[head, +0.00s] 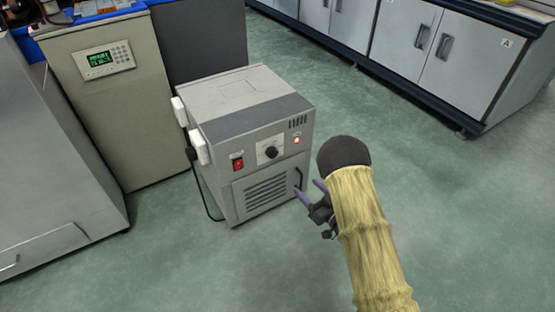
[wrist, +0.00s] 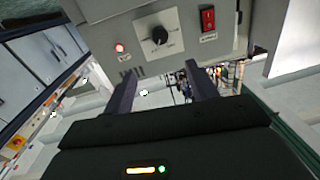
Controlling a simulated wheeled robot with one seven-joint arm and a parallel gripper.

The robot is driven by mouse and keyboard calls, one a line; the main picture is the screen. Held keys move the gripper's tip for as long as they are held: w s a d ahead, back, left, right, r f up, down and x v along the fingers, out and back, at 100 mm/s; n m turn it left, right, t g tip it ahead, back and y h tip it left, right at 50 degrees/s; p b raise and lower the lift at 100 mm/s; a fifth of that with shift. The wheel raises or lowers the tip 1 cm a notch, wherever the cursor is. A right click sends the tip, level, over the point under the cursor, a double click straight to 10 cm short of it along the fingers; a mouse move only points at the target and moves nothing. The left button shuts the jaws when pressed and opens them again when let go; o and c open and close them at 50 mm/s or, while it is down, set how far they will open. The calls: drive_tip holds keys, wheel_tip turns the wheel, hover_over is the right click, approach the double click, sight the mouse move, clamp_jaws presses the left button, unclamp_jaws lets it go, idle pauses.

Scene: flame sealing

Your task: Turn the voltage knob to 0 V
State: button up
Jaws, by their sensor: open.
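The voltage knob (head: 271,152) is a black round knob on a pale dial plate on the front of a grey box-shaped unit (head: 250,95). In the wrist view, the knob (wrist: 159,35) shows at the top, upside down, with a pale pointer mark; its setting is too small to read. A red rocker switch (head: 238,164) is left of it and a lit red lamp (head: 297,140) is right of it in the head view. My gripper (head: 309,189) is open and empty, in front of the unit and lower right of the knob, apart from it.
A beige cabinet with a green display (head: 101,59) stands behind left. Open green floor (head: 460,220) lies to the right.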

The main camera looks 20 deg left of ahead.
sight(274, 155)
drive_tip(key=b+x, duration=0.4)
drive_tip(key=x, duration=0.4)
drive_tip(key=b+x, duration=0.4)
drive_tip(key=x, duration=0.4)
drive_tip(key=shift+w+a+f, duration=0.2)
drive_tip(key=shift+a, duration=0.05)
drive_tip(key=shift+w+a+r, duration=0.15)
drive_tip(key=shift+w+a, duration=0.1)
drive_tip(key=c, duration=1)
